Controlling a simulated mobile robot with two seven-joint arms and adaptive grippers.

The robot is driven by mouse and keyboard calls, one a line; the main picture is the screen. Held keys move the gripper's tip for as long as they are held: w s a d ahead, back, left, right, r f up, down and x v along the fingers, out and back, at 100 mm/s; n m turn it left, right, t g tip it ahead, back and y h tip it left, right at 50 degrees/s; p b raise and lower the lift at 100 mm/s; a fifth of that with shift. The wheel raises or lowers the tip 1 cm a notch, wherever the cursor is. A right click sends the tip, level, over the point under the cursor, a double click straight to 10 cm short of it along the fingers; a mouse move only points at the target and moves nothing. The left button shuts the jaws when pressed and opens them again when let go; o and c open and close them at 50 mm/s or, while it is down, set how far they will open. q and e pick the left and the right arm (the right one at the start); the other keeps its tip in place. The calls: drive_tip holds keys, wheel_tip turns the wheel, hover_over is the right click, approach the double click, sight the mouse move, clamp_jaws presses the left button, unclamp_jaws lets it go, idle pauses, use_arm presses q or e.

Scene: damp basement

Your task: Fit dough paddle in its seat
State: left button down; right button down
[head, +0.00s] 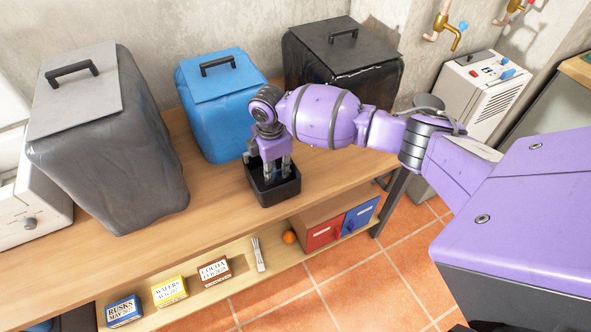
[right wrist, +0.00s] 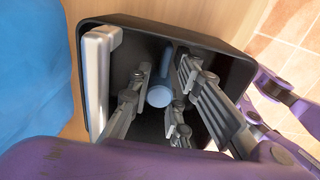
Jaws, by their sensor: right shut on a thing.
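My right gripper (head: 272,178) points down into a small open black bin (head: 287,190) at the front of the wooden bench. In the right wrist view its fingers (right wrist: 160,100) are inside the bin (right wrist: 130,25), closed around a light blue piece with a round end (right wrist: 159,96). I take this piece to be the dough paddle; the fingers and bin walls hide much of it. A pale metal bar (right wrist: 97,85) with a bent end stands along the bin's left wall, beside the fingers. I cannot make out the seat. My left gripper is not in view.
A blue lidded container (head: 220,110) stands close behind the bin, with a black one (head: 345,60) behind and a grey one (head: 105,140) to the left. The front-middle benchtop is clear.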

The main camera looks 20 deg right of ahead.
drive_tip(key=shift+f, duration=0.5)
drive_tip(key=shift+w+f, duration=0.1)
drive_tip(key=shift+f, duration=0.15)
drive_tip(key=shift+f, duration=0.2)
idle(0.4)
drive_tip(key=c, duration=1.5)
unclamp_jaws()
drive_tip(key=shift+c, duration=0.2)
drive_tip(key=shift+r, duration=0.1)
wheel_tip(320, 180, up, 12)
drive_tip(key=shift+f, duration=0.1)
